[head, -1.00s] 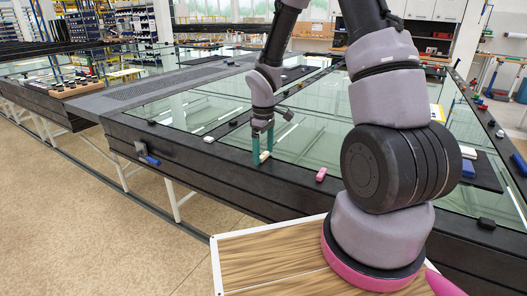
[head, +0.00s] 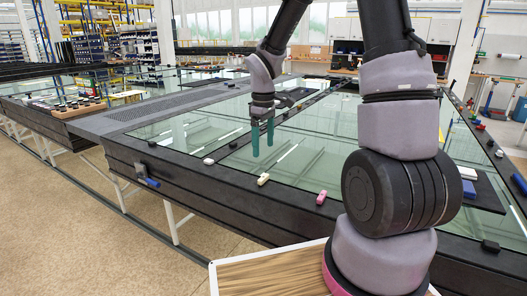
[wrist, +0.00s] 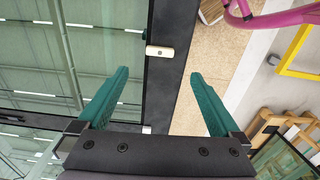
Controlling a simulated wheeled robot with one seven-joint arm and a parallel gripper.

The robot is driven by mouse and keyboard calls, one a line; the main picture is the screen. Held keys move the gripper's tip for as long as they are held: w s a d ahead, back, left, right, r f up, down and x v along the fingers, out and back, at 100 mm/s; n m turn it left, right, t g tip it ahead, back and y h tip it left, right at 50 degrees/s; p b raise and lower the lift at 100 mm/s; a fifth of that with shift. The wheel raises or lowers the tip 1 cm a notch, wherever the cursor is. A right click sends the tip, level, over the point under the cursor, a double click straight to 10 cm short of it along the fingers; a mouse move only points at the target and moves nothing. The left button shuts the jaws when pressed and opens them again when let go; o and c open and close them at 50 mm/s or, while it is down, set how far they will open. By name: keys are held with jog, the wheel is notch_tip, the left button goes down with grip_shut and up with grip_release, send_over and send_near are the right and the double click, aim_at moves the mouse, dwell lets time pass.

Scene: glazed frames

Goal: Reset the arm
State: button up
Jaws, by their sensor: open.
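My gripper (head: 262,138) is open, with two teal fingers hanging above the glass near the table's front edge in the head view. In the wrist view the gripper (wrist: 165,105) shows its fingers wide apart with nothing between them. A small cream block (head: 263,179) lies on the black front rim of the glass table (head: 215,195), below and apart from the fingertips. The cream block also shows in the wrist view (wrist: 160,51), beyond the fingertips.
A pink block (head: 321,197) lies on the rim to the right, and a white piece (head: 209,161) to the left. A blue-handled clamp (head: 148,182) sits on the table's front side. A tray of dark pieces (head: 75,107) stands far left. The air above the glass is clear.

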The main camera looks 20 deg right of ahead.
jog(key=s+d+r+m+t+y, duration=0.1)
jog(key=s+d+r+m+t, duration=0.1)
jog(key=s+r+m, duration=0.4)
jog(key=s+d+r+m+t+y, duration=0.1)
jog(key=s+d+r+m+t, duration=0.2)
jog(key=s+r, duration=0.9)
notch_tip(320, 180, up, 5)
jog(key=m+t, duration=0.2)
jog(key=m, duration=0.2)
jog(key=shift+s+d+m, duration=0.15)
jog(key=shift+s+m, duration=0.1)
jog(key=shift+m, duration=0.05)
jog(key=shift+r, duration=0.1)
